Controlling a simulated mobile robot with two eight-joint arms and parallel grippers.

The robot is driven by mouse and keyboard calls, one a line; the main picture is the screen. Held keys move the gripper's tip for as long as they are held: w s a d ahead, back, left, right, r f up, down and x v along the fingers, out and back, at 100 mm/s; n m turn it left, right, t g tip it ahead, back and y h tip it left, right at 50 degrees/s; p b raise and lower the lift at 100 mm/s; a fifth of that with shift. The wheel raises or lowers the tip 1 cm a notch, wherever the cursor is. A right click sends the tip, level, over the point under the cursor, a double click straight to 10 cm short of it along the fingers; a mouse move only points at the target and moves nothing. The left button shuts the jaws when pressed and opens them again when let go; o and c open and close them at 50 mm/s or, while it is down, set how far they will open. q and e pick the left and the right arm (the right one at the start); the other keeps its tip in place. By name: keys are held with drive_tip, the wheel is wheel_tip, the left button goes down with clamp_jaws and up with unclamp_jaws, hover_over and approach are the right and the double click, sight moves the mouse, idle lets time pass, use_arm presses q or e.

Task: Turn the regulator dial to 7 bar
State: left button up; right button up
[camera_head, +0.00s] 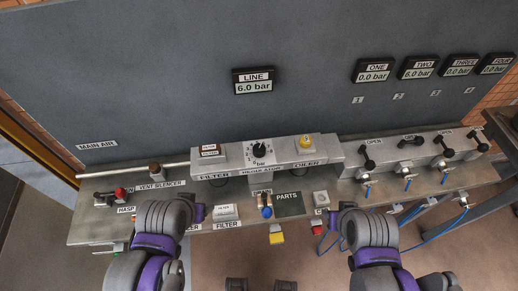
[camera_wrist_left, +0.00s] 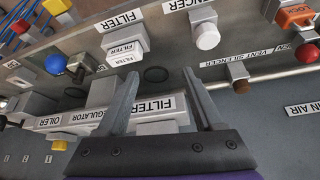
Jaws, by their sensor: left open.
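The regulator dial (camera_head: 260,150) is a black knob on a white scale marked bar, in the middle of the grey filter-regulator-oiler unit. Its pointer is too small to read surely. The LINE display (camera_head: 254,81) above it reads 6.0 bar. My left gripper (camera_wrist_left: 162,85) is open and empty in the left wrist view, its fingers apart over the bench. The REGULATOR label (camera_wrist_left: 86,117) shows upside down left of the fingers; the dial is not clear there. In the head view the left arm is in front of the unit, to its lower left. My right gripper's fingers are not visible.
A yellow knob (camera_head: 305,141) tops the oiler beside the dial. Spare filter blocks (camera_head: 226,212), a blue-knobbed part (camera_head: 266,208) and a dark PARTS mat (camera_head: 289,203) lie in front. Several black valve levers stand at the right. A red knob (camera_head: 121,193) is at the left.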

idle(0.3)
use_arm(q)
drive_tip(key=shift+o, duration=0.6)
drive_tip(key=shift+w+d+r, duration=0.1)
drive_tip(key=shift+w+r, duration=0.05)
drive_tip(key=shift+r, duration=0.05)
drive_tip(key=n+g+b, duration=0.2)
drive_tip(key=n+g, duration=0.3)
approach(259, 148)
wheel_tip(259, 148, down, 9)
drive_tip(key=shift+w+r, duration=0.1)
drive_tip(key=shift+r, duration=0.1)
clamp_jaws()
